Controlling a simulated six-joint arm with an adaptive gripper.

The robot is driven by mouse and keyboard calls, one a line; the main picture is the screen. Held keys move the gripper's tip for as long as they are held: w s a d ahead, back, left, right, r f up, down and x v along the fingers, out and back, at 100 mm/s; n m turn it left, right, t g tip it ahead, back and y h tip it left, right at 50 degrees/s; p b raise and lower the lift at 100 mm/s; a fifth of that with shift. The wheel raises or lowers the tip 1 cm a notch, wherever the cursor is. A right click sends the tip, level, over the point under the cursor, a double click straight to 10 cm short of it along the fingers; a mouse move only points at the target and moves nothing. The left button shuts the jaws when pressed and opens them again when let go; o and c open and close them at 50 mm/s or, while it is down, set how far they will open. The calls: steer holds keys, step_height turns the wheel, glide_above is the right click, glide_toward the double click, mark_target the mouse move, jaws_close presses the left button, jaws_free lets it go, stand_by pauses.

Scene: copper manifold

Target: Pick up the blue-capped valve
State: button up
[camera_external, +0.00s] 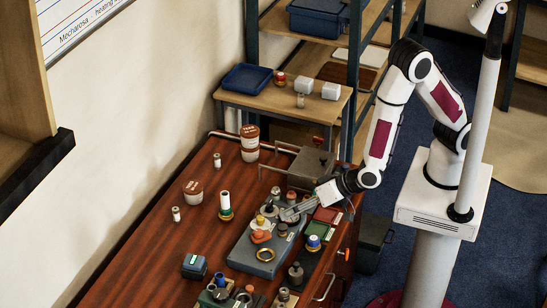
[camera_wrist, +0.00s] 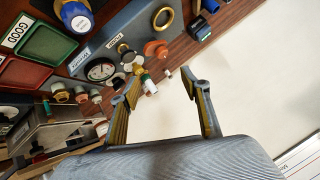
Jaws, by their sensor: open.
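The blue-capped valve (camera_external: 313,242) stands on the table to the right of the grey manifold block (camera_external: 244,255), near the front edge. In the wrist view, what looks like the same valve (camera_wrist: 76,18) is at the top left, with a blue cap and a pale band, partly cut off by the frame edge. My gripper (camera_external: 288,214) is over the manifold's far part, behind the valve and to its left. In the wrist view my gripper (camera_wrist: 162,88) has its two fingers spread with nothing between them. The valve lies outside the fingers.
The manifold (camera_wrist: 98,40) carries a gauge (camera_wrist: 100,70), an orange knob (camera_external: 261,236) and a brass ring (camera_external: 265,255). Green (camera_wrist: 46,42) and red (camera_wrist: 22,75) trays lie beside the valve. More fittings with blue tops (camera_external: 219,281) stand at the near end.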

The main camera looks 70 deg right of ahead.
mark_target(314, 241)
steer(key=s+f+t, duration=0.1)
steer(key=s+f, duration=0.1)
steer(key=s+f+n+t, duration=0.1)
steer(key=s+f+t, duration=0.1)
steer(key=s+f, duration=0.1)
steer(key=s+f+n+t, duration=0.1)
steer(key=s+f+t, duration=0.1)
steer(key=s+f, duration=0.1)
steer(key=shift+d+h, duration=0.4)
steer(key=shift+s+d+f+n+t, duration=0.3)
steer(key=shift+s+f+n+t, duration=0.15)
steer(key=shift+s, duration=0.25)
steer(key=shift+s+d+f+n+t+y, duration=0.2)
steer(key=shift+s+d+f+n+y, duration=0.1)
steer(key=shift+s+d+f+n, duration=0.35)
steer(key=shift+s+d+f+n+t+y, duration=0.3)
steer(key=shift+s+d+f+n, duration=0.15)
steer(key=shift+f, duration=0.4)
steer(key=shift+s+d+f+n+t+y, duration=0.15)
steer(key=shift+s+d+f+n+y, duration=0.25)
steer(key=shift+s+d+f, duration=0.3)
steer(key=shift+w+a, duration=0.1)
steer(key=shift+w, duration=0.15)
steer(key=shift+x, duration=1.15)
steer(key=shift+w, duration=0.1)
steer(key=shift+x, duration=2.5)
